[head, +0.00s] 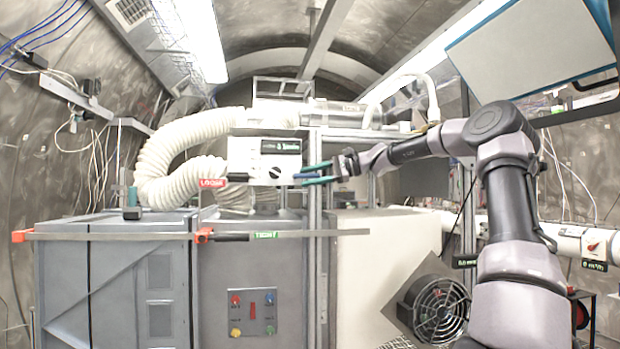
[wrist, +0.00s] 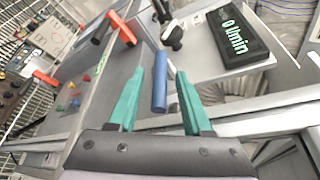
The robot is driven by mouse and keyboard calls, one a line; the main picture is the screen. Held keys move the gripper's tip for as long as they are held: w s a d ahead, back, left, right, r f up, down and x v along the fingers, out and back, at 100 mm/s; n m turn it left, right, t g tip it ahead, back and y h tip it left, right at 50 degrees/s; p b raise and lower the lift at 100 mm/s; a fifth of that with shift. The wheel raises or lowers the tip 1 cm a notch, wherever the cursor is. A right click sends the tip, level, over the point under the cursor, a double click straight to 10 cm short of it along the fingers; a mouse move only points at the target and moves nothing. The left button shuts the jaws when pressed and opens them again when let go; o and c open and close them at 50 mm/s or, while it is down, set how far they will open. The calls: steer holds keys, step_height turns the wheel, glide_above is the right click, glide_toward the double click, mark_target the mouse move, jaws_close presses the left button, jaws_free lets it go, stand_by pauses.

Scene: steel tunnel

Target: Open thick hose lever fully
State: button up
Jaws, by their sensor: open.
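A blue rod-like handle (wrist: 160,82) stands between my open gripper fingers in the wrist view. Its far end runs up toward a black knob-like part (wrist: 172,36) beside the display. I take it to be the thick hose lever. In the head view, a blue bar (head: 305,176) shows at the right side of the white box (head: 250,160), by my gripper (head: 318,175). The thick white ribbed hose (head: 180,145) bends to the left of this box. My gripper (wrist: 161,74) has green fingers on both sides of the handle, with a visible gap to each; it holds nothing.
A black display (wrist: 238,38) sits right of the handle. A metal rail with orange ends (head: 110,236) crosses grey cabinets (head: 250,265). A vertical steel post (head: 316,215) stands just below my gripper. A fan (head: 438,309) is lower right.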

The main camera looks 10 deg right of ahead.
jaws_close()
stand_by(1.4)
